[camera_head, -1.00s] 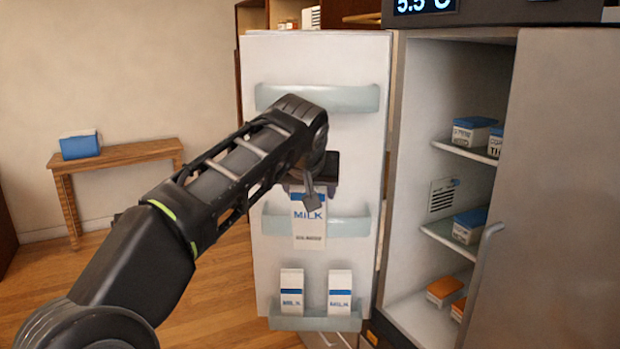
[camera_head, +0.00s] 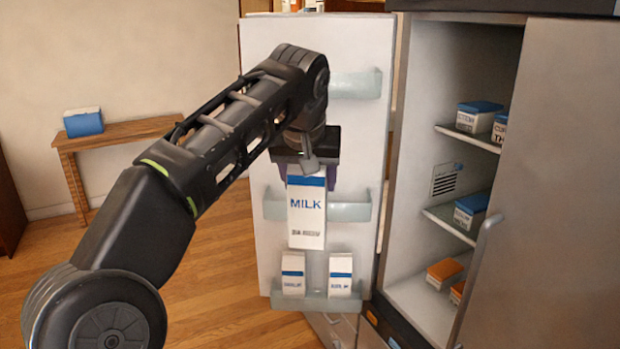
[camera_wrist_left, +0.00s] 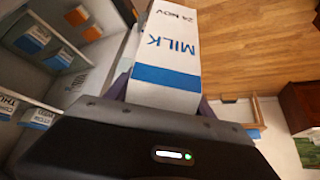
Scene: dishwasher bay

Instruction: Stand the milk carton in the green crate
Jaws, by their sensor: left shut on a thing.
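A milk carton (camera_head: 307,215), white with a blue band near its top, hangs upright in front of the fridge door. My left gripper (camera_head: 308,172) is shut on its upper part from above. The carton also shows between the fingers in the left wrist view (camera_wrist_left: 168,50). The carton overlaps the middle door shelf in the head view, and its base looks to be in front of the door, above the two lower cartons. No green crate is in view. My right gripper is not in view.
Two more milk cartons (camera_head: 293,274) (camera_head: 340,274) stand in the bottom door shelf (camera_head: 315,302). The fridge stands open, with several boxes (camera_head: 478,117) on its shelves. A blue box (camera_head: 83,122) sits on a wooden table (camera_head: 120,143) at left. Open floor lies between.

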